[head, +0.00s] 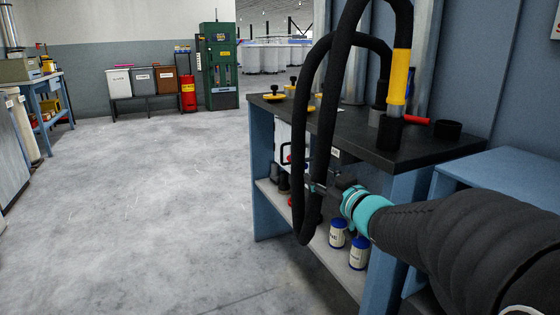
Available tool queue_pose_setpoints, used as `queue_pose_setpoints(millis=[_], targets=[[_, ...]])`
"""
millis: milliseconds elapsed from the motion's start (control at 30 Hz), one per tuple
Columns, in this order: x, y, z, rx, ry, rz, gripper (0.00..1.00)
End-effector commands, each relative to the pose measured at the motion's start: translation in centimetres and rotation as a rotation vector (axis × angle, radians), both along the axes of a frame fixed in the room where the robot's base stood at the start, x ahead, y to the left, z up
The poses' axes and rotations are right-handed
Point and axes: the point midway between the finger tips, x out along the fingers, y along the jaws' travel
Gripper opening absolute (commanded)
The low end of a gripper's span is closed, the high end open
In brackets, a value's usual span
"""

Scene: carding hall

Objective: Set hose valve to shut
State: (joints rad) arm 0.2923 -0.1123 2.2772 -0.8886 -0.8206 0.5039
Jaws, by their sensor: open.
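The black hose (325,110) loops up from the dark-topped bench and hangs down past its front edge. A yellow sleeve (401,77) is around the hose where it comes down to a black fitting (390,132) on the bench top. A red handle (417,119) sticks out to the right behind this fitting. It may be the valve's lever; its exact setting is hard to read. My gripper (309,186) is at the bench's front, below the top, beside the hanging hose. It is open, small and dark, and partly hidden by the hose. I cannot tell whether it touches the hose.
The bench (350,125) has a lower shelf with blue-lidded cans (338,233) and dark items. A blue surface (500,170) adjoins at right. The concrete floor (150,200) at left is clear.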

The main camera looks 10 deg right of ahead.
Motion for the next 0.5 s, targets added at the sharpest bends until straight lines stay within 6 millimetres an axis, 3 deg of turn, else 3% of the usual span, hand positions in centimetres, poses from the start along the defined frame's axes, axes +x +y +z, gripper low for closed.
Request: queue_pose_setpoints(millis=[500], targets=[[8.8, 3.2, -0.1, -0.002, 0.002, 0.005, 0.42]])
